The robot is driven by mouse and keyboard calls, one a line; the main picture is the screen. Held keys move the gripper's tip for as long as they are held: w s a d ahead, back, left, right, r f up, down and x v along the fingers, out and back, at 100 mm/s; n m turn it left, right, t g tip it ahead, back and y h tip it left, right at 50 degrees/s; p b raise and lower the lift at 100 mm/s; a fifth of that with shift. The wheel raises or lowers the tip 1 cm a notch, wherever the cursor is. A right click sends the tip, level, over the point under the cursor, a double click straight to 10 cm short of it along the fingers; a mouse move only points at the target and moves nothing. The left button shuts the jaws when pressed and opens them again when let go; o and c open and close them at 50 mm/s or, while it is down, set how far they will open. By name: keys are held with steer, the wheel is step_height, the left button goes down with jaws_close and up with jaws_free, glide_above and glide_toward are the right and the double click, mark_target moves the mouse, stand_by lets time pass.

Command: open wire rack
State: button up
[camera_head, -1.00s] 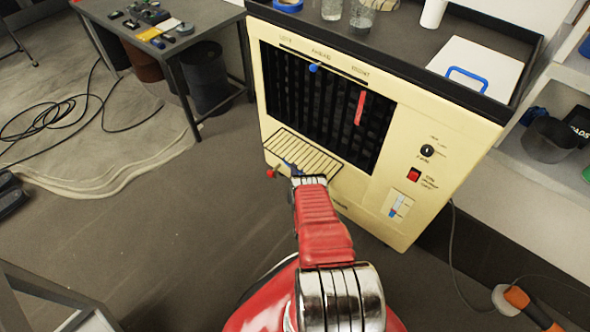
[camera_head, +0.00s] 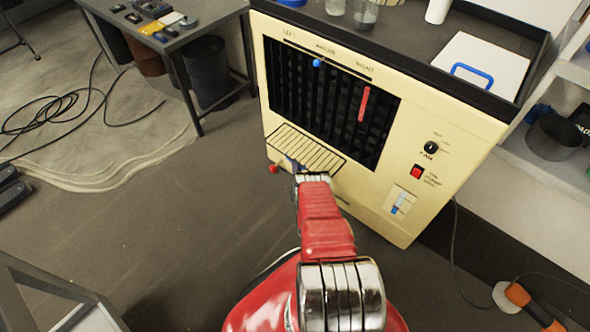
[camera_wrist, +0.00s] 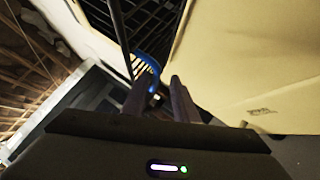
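The wire rack (camera_head: 312,148) is a grid of dark bars at the lower front of the cream machine (camera_head: 462,180), below its dark grille. It slopes outward from the machine front. My arm covers part of its near edge. In the wrist view, pale bars of the rack (camera_wrist: 143,66) show beside a curved blue part (camera_wrist: 152,60), just beyond my fingertips. My gripper (camera_wrist: 162,84) has its two dark fingers apart, with a narrow gap between them. No clear hold on the blue part shows. In the head view my gripper is mostly hidden behind my red arm.
A red knob (camera_head: 274,169) is left of my arm's end. The grille carries a blue knob (camera_head: 318,63) and a red bar handle (camera_head: 363,104). A grey table (camera_head: 185,37) stands at left; open floor lies between. A cable and orange tool (camera_head: 520,297) lie at right.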

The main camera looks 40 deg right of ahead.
mark_target(297, 161)
steer(key=shift+r, duration=0.1)
steer(key=shift+w+r, duration=0.1)
steer(key=shift+r, duration=4.75)
